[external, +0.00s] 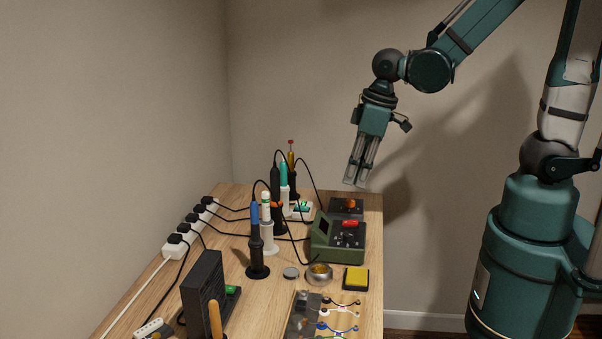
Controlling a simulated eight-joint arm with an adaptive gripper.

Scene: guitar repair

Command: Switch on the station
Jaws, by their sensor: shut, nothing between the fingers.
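A green soldering station (335,250) with a tilted dark screen stands on the right part of the bench. A red rocker-like control (350,223) sits on its top panel. Behind it is a dark station (344,213) with an orange knob (351,203). A small white station (301,211) with a green patch is to their left, partly hidden. Which one the task means cannot be told.
Several irons in upright holders (258,270) and their cables stand left of the stations. A white power strip (191,228) runs along the left edge. In front are a brass-wool cup (319,274), a yellow sponge (356,278), a black fan-like box (203,294) and a board with small frames (302,316).

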